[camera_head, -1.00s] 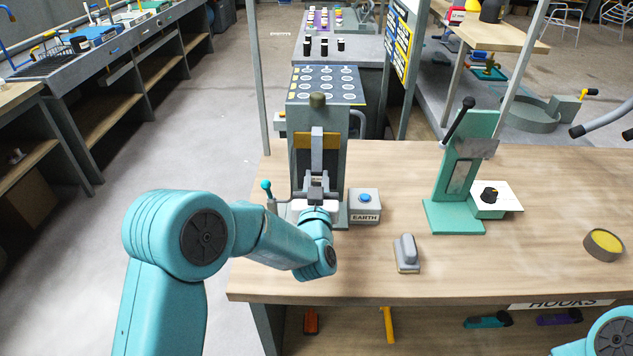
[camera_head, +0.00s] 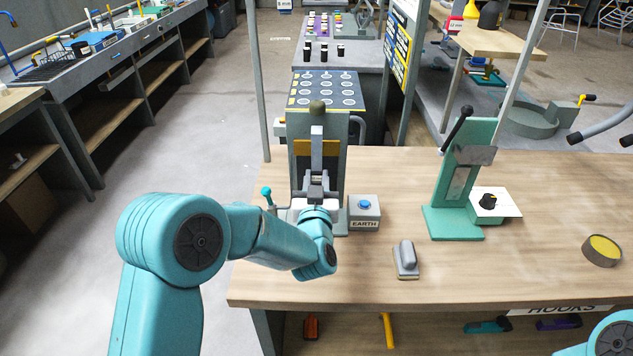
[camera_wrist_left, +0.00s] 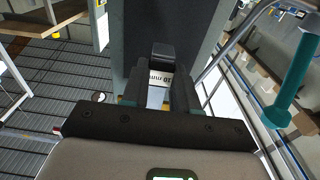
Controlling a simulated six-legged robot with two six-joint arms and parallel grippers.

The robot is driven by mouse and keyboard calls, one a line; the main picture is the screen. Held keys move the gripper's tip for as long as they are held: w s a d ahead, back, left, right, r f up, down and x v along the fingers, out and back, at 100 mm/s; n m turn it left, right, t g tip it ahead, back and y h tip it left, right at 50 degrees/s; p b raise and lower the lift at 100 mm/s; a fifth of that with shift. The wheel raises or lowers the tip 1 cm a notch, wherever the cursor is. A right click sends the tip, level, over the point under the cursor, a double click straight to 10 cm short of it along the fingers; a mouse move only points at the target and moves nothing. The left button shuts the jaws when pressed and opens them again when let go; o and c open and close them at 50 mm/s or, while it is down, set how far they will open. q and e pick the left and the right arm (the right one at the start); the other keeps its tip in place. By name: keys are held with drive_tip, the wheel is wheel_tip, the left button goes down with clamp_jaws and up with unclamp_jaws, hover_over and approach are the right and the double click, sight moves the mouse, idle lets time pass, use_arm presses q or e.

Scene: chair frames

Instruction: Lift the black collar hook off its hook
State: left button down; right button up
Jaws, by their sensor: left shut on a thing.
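My left gripper (camera_head: 316,188) is at the front of an upright grey stand (camera_head: 330,160) at the back left of the bench. In the left wrist view its two dark fingers (camera_wrist_left: 160,88) are closed around a black-ended piece (camera_wrist_left: 161,50) with a white "10 mm" label, against the stand's grey face. I cannot tell whether this piece is the black collar hook; the fingers hide much of it. A grey upright bar (camera_head: 317,150) rises just above the gripper before a yellow plate. My right gripper is out of view; only part of that arm shows at bottom right.
A teal-knobbed lever (camera_head: 267,193) stands left of the gripper, and a blue-button box (camera_head: 364,213) marked EARTH close right. A grey handled block (camera_head: 406,260), a green stand (camera_head: 465,180) and a yellow-topped disc (camera_head: 602,250) are further right.

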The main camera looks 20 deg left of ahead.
use_arm(q)
drive_tip(key=shift+r, duration=0.2)
drive_tip(key=shift+s+b, duration=0.1)
drive_tip(key=shift+b, duration=0.25)
idle(0.4)
drive_tip(key=shift+s+d, duration=0.1)
idle(0.4)
drive_tip(key=shift+b+v, duration=0.45)
drive_tip(key=shift+v, duration=0.75)
drive_tip(key=shift+s, duration=0.2)
drive_tip(key=shift+s+d+r+b, duration=0.2)
drive_tip(key=shift+s+d, duration=0.05)
drive_tip(key=shift+s, duration=0.55)
drive_tip(key=shift+s+d+r+b, duration=0.15)
drive_tip(key=shift+s+d+r, duration=0.1)
drive_tip(key=shift+s, duration=0.55)
drive_tip(key=shift+s+d+r+b, duration=0.15)
drive_tip(key=shift+s+d+b, duration=0.05)
drive_tip(key=shift+s, duration=0.6)
